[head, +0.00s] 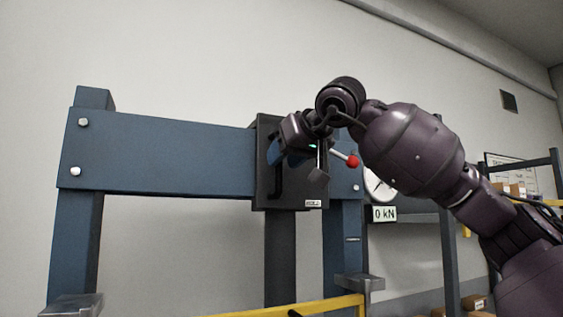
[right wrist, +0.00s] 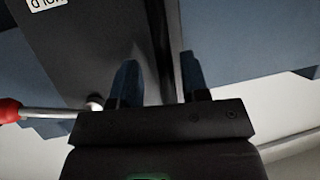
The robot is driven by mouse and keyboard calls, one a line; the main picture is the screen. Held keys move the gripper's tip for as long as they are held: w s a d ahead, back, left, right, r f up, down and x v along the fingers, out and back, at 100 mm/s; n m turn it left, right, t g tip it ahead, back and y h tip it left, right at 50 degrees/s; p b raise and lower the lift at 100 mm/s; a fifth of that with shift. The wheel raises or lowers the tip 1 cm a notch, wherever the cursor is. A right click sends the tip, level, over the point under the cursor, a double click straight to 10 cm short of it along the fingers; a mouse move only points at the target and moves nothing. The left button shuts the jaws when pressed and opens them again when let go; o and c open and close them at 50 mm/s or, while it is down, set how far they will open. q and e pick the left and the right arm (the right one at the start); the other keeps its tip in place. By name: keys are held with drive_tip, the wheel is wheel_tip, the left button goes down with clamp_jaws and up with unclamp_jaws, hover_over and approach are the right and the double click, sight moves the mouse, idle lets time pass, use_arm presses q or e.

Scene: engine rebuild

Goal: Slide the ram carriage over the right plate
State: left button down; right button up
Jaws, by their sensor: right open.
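The black ram carriage (head: 300,195) sits on the blue crossbeam (head: 170,155), toward its right end. It carries a dark vertical handle (head: 276,178) on its left side. My right gripper (head: 274,151) is in front of the carriage at the handle. In the right wrist view its fingers (right wrist: 160,75) are apart, with the dark handle bar (right wrist: 163,40) between them; I cannot tell whether they touch it. A grey plate (head: 362,282) sits low at the right upright, to the right of the carriage. Another grey plate (head: 76,306) is at the left upright. My left gripper is out of view.
A lever with a red knob (head: 352,161) sticks out right of the carriage, close to my right arm. A round gauge (head: 378,187) and a "0 kN" display (head: 384,214) are behind it. A yellow bar (head: 325,305) crosses low in front. Shelving stands at the right.

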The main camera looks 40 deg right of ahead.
drive_tip(key=v, duration=0.9)
idle(0.4)
